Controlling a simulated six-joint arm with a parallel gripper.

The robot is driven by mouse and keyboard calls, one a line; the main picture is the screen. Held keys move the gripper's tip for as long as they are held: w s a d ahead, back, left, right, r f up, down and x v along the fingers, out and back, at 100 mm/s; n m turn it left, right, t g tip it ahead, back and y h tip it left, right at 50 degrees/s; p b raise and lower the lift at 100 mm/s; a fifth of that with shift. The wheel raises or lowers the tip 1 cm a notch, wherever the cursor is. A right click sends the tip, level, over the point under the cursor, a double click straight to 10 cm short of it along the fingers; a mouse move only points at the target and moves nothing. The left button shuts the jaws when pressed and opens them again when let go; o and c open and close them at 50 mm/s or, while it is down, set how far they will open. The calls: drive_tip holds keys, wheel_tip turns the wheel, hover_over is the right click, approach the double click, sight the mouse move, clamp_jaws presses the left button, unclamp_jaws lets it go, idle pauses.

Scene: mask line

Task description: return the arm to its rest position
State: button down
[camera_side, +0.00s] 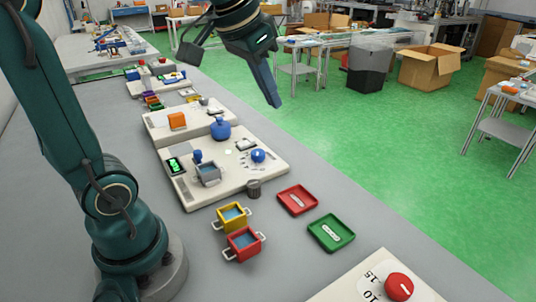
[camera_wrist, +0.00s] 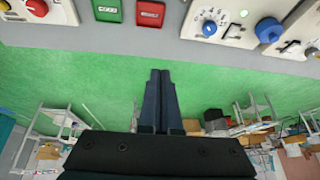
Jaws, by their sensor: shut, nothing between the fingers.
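My gripper (camera_side: 275,103) is raised high above the far side of the bench in the side view, with its fingers pointing down and a little to the right. It is shut and empty. In the wrist view the two dark fingers (camera_wrist: 159,72) lie together over the green floor, beyond the bench edge. My gripper touches nothing.
On the grey bench (camera_side: 285,262) are a red tray (camera_side: 284,202), a green tray (camera_side: 345,241), a yellow pot (camera_side: 222,223), a red pot (camera_side: 233,251), and a white board (camera_side: 265,178) with a blue knob. A dial board with a red knob (camera_side: 398,286) lies nearest. Open air surrounds my gripper.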

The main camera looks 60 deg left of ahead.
drive_tip(key=s+d+f+h, duration=0.1)
drive_tip(key=s+d+f, duration=0.5)
drive_tip(key=s, duration=0.5)
wheel_tip(320, 180, down, 2)
drive_tip(key=shift+f+m, duration=0.1)
drive_tip(key=shift+m, duration=0.3)
drive_tip(key=shift+a, duration=0.1)
